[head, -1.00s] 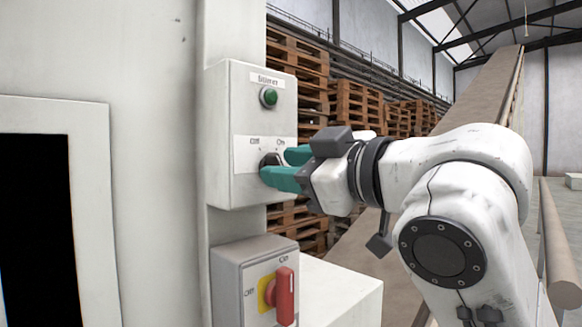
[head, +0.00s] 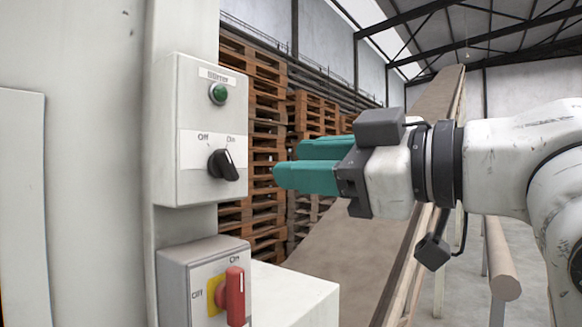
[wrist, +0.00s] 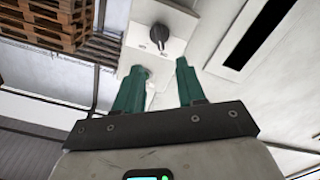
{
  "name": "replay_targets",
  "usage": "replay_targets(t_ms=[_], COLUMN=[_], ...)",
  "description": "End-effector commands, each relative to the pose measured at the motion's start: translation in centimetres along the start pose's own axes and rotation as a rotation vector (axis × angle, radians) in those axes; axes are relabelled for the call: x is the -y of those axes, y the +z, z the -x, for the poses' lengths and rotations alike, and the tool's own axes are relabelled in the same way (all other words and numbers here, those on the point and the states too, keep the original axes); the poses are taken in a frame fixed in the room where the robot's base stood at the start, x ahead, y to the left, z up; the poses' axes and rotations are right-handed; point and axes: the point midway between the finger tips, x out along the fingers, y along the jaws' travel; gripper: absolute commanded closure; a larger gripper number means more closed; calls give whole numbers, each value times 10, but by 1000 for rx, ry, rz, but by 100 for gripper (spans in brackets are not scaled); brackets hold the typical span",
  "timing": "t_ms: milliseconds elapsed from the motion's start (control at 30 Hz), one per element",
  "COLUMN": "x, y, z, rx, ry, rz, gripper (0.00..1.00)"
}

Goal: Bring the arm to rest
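My gripper (head: 290,165) has teal fingers and points left toward the grey stirrer control box (head: 168,115), apart from it. In the wrist view my gripper (wrist: 160,75) shows its two fingers spread, with nothing between them. The knob also shows beyond the fingers in the wrist view (wrist: 159,35). A green round button or lamp (head: 218,93) sits above the knob, under the "Stirrer" label.
A lower grey box with a red switch handle (head: 235,296) on a yellow plate sits below. A white block (head: 295,296) stands beside it. Wooden pallets (head: 252,130) are stacked behind, and a sloping conveyor (head: 370,240) runs behind my arm. Open air surrounds the gripper.

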Motion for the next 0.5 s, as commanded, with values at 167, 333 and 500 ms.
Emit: replay_targets(t_ms=[167,333,500], x=[0,0,-1], y=[0,0,9], z=[1,0,0], rx=[0,0,7], ry=[0,0,8], rz=[0,0,-20], gripper=[61,61,61])
